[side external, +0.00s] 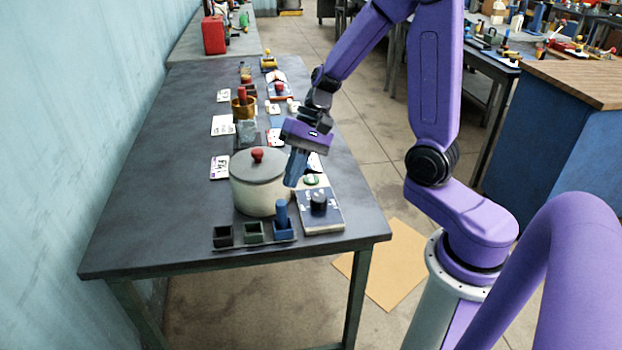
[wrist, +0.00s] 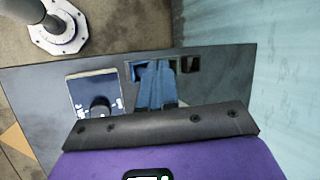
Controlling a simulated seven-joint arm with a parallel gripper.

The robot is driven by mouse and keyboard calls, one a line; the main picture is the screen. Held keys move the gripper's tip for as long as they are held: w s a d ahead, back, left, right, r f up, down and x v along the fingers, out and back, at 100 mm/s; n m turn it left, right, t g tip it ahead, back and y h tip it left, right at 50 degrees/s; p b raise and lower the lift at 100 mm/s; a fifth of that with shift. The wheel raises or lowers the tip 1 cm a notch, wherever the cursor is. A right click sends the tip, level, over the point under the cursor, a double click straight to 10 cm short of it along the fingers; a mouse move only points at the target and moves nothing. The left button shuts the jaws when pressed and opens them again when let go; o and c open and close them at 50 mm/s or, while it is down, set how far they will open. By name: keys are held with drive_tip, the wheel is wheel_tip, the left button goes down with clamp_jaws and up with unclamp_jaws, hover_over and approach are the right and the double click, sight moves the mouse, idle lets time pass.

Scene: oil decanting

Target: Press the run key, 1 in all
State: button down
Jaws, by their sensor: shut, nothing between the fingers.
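A green round key (side external: 311,180) sits on a pale base on the table, just behind a dark blue box (side external: 334,219) with a black knob. I cannot read any label on the key. My gripper (side external: 291,184) is shut and empty, its blue fingers pointing down between the large pot and the green key. I cannot tell its exact height or whether it touches anything. In the wrist view the shut fingers (wrist: 157,66) cover part of the table, and the knob box (wrist: 92,77) shows to their left. The green key does not show there.
The grey-lidded pot (side external: 258,188) with a red knob stands close to my fingers. A row of small dark cups (side external: 223,237) and a blue upright piece (side external: 282,220) stand in front. Jars, cards and a brass pot (side external: 244,107) stand farther back. The table's left side is clear.

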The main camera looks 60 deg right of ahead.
drive_tip(key=w+d+f+m+t, duration=0.1)
drive_tip(key=w+d+m+t, duration=0.3)
drive_tip(key=w+d+m, duration=0.35)
drive_tip(key=m+t+h, duration=0.2)
drive_tip(key=m+t, duration=0.2)
drive_tip(key=m, duration=0.4)
hover_over(315, 179)
drive_tip(key=shift+w+f+n, duration=0.1)
drive_tip(key=shift+f+n, duration=0.15)
drive_tip(key=shift+f, duration=0.75)
drive_tip(key=shift+h, duration=0.3)
drive_tip(key=shift+f, duration=0.15)
drive_tip(key=shift+f, duration=4.25)
drive_tip(key=shift+f, duration=0.2)
drive_tip(key=shift+f, duration=0.25)
